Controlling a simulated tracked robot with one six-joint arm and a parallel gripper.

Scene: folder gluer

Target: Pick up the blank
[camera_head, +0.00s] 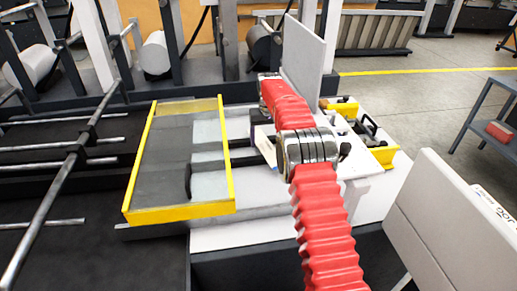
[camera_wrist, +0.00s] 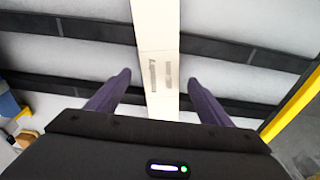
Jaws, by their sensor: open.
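The blank is a narrow cream-white strip (camera_wrist: 155,45) with small grey print, running from the top edge of the wrist view down between my fingers. My gripper (camera_wrist: 160,78) is open, with one purple finger on each side of the strip and a gap visible on both sides. In the head view my red-sleeved arm reaches over the machine's white bed and hides most of the gripper. A small pale piece beside the wrist there may be the blank, but I cannot tell.
A yellow-edged grey tray (camera_head: 175,206) lies left of the arm. A tall grey panel (camera_head: 304,62) stands just behind the wrist. Dark rails (camera_wrist: 235,55) cross below my fingers. Metal rods fill the left side.

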